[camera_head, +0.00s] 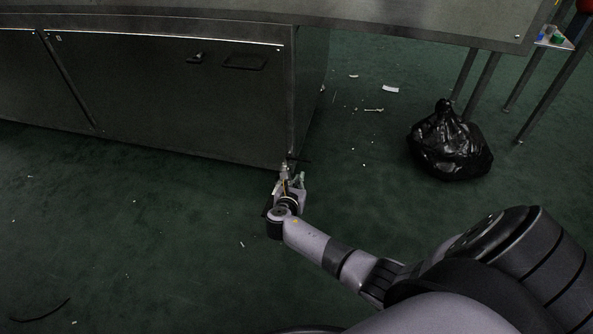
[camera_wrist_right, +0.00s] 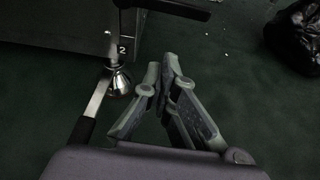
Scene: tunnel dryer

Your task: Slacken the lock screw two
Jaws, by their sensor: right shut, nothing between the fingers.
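A levelling foot marked "2" (camera_wrist_right: 122,50) stands under the corner of the dryer cabinet in the right wrist view. It has a shiny domed base (camera_wrist_right: 120,80). A black lever (camera_wrist_right: 180,8) sticks out to the right near its top. A silver bar (camera_wrist_right: 98,97) with a black grip (camera_wrist_right: 80,132) slants down to the left from the foot. I cannot tell which of these is lock screw two. My right gripper (camera_wrist_right: 168,70) is shut and empty, right of the foot and apart from it. It also shows at the cabinet corner in the head view (camera_head: 286,177). My left gripper is out of view.
The dark cabinet (camera_head: 170,85) fills the upper left, with a metal top (camera_head: 400,18) overhanging to the right. A black rubbish bag (camera_head: 450,145) sits on the green floor at the right, near table legs (camera_head: 480,85). Floor around the corner is mostly clear, with small scraps.

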